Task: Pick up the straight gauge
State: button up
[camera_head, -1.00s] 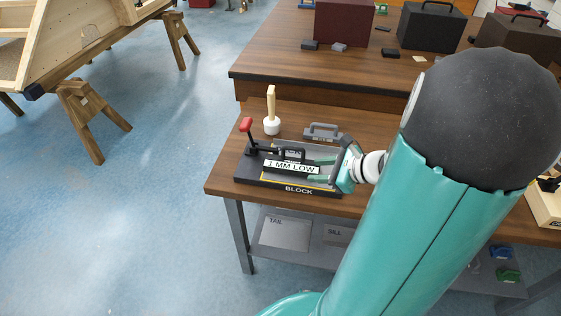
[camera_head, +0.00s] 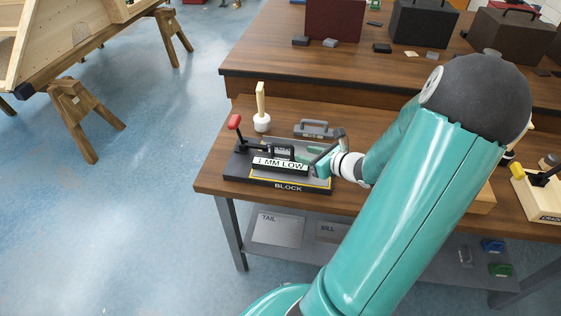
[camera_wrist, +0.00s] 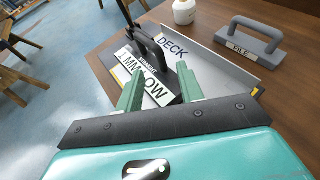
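The straight gauge (camera_wrist: 150,52) is a black bar with a black handle and a small label that seems to read STRAIGHT. A white 1 MM LOW label (camera_wrist: 145,80) runs along its side; that label also shows in the head view (camera_head: 280,164). The gauge is at the black BLOCK base (camera_head: 270,182), by a grey plate marked DECK (camera_wrist: 215,65). My gripper (camera_wrist: 159,70) is open, its two green fingers on either side of the label end of the gauge. I cannot tell whether they touch it. The handle is beyond the fingertips.
A red-tipped clamp (camera_head: 234,122) stands at the base's left end. Dark cases (camera_head: 420,32) stand on the rear bench. Free tabletop (camera_head: 212,168) lies left of the base.

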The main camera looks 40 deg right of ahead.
aim_at(292, 157)
jog(key=x, duration=0.7)
jog(key=shift+d+f, duration=0.1)
grip_shut()
